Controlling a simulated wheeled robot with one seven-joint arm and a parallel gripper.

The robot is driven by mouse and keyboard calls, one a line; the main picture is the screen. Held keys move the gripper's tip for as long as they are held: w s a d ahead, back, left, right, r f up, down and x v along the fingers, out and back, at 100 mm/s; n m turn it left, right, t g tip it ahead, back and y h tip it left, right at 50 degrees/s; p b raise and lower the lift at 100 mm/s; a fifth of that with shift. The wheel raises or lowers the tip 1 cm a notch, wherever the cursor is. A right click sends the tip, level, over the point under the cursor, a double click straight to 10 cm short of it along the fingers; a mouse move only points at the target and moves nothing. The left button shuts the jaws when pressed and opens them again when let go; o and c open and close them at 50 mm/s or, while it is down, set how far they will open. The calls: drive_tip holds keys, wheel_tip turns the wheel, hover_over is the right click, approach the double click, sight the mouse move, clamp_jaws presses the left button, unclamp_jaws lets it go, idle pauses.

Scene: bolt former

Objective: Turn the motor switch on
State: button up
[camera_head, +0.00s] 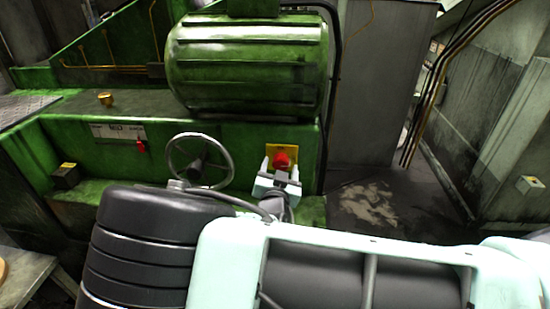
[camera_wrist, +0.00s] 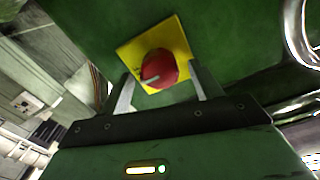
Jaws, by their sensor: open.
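The motor switch is a red round knob (camera_head: 282,160) on a yellow plate (camera_head: 290,149), set on the green machine's front to the right of the handwheel. In the wrist view the red knob (camera_wrist: 159,68) carries a pale pointer mark on its lower left side, and the yellow plate (camera_wrist: 178,38) shows around it. My gripper (camera_head: 282,165) is open in front of the switch. In the wrist view its two fingers (camera_wrist: 163,92) reach up at the left and right of the knob, with gaps showing. I cannot tell whether either finger touches it.
A metal handwheel (camera_head: 201,161) stands just left of my gripper. A small red lever (camera_head: 141,146) and a black box with a yellow top (camera_head: 67,176) are farther left. A large green motor housing (camera_head: 247,65) sits above. Open floor (camera_head: 385,205) lies at right.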

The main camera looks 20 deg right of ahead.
drive_tip(key=shift+w+d, duration=0.25)
drive_tip(key=shift+w, duration=0.35)
drive_tip(key=c, duration=1)
